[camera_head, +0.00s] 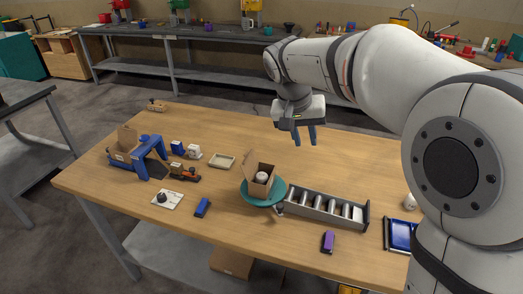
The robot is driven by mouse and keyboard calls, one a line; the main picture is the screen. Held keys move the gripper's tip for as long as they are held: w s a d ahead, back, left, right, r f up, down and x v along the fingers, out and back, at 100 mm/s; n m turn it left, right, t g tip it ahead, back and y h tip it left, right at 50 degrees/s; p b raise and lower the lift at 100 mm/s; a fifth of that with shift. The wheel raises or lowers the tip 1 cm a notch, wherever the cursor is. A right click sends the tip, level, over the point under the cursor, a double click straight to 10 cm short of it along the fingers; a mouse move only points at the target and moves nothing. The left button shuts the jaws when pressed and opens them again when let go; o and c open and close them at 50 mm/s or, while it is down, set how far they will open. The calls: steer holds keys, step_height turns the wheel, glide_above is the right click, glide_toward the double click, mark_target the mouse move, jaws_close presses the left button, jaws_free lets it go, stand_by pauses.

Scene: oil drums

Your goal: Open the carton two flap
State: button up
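A small cardboard carton (258,184) sits on a round teal turntable or plate (248,194) near the middle of the wooden table. One flap stands up at its back left, and a white round item (262,176) shows in its open top. The state of its other flaps is too small to tell. My gripper (304,143) hangs above the table, behind and to the right of the carton, clear of it. Its two dark fingers point down, apart, with nothing seen between them. Another brown cardboard piece (127,138) stands by the blue frame at the left.
A grey tray of metal rollers (325,207) lies right of the carton. A blue frame (142,160), a beige tray (222,161), a blue block (202,207) and a purple block (328,241) are around it. The table's back middle is mostly clear.

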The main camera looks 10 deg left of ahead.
steer(key=w+a+f+b, duration=0.25)
steer(key=a+f, duration=0.25)
steer(key=a, duration=0.5)
steer(key=t+h, duration=0.2)
glide_above(248, 155)
steer(key=s+a, duration=0.2)
steer(key=a, duration=0.1)
step_height(248, 155, down, 4)
steer(key=x, duration=0.7)
steer(key=shift+s+d+f, duration=0.1)
steer(key=shift+s+d, duration=0.05)
steer(key=shift+s, duration=0.15)
steer(key=shift+c, duration=0.2)
